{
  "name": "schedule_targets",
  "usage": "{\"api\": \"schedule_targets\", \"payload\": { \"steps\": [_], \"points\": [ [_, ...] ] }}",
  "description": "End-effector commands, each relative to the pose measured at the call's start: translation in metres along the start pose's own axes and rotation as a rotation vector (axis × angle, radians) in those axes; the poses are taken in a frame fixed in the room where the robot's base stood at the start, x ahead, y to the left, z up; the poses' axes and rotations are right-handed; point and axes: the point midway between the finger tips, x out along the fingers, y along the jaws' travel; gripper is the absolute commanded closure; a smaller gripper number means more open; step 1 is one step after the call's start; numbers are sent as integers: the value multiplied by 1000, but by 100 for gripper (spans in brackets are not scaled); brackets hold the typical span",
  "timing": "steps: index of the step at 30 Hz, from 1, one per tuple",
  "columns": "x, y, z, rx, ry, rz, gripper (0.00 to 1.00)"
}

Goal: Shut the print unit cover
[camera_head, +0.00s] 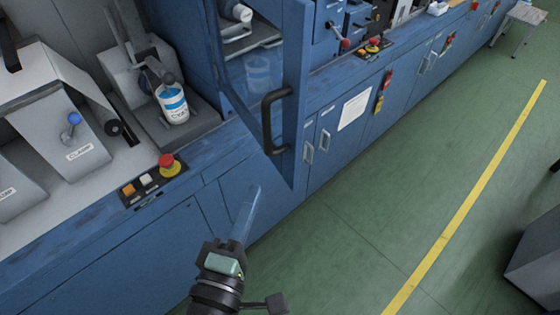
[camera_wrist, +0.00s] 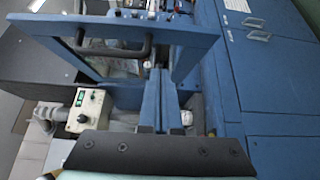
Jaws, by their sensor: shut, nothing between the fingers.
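The print unit cover (camera_head: 297,80) is a blue frame with a clear pane and a black bar handle (camera_head: 270,120). It stands open, swung out from the blue machine over the cabinet front. In the wrist view the cover (camera_wrist: 70,58) is at upper left, with its handle (camera_wrist: 112,46) across the top. My gripper (camera_head: 254,192) is shut and empty, its long blue fingers pointing up below and slightly left of the handle, apart from it in the picture. In the wrist view my gripper's fingers (camera_wrist: 162,78) point toward the cover's lower right corner; whether they touch cannot be told.
A button panel with a red emergency stop (camera_head: 168,163) sits on the ledge at left. A white and blue bottle (camera_head: 172,103) stands behind it, beside a grey clamp unit (camera_head: 85,155).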

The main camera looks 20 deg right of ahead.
Motion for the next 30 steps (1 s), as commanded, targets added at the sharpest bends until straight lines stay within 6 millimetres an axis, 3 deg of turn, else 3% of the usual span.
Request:
{"api": "schedule_targets", "payload": {
  "steps": [6, 12, 30],
  "points": [
    [48, 4, 1, 1, -3, 1, 100],
    [67, 2, 21, 1, -2, -1, 100],
    [75, 0, 29, 2, 3, 0, 100]
  ]
}}
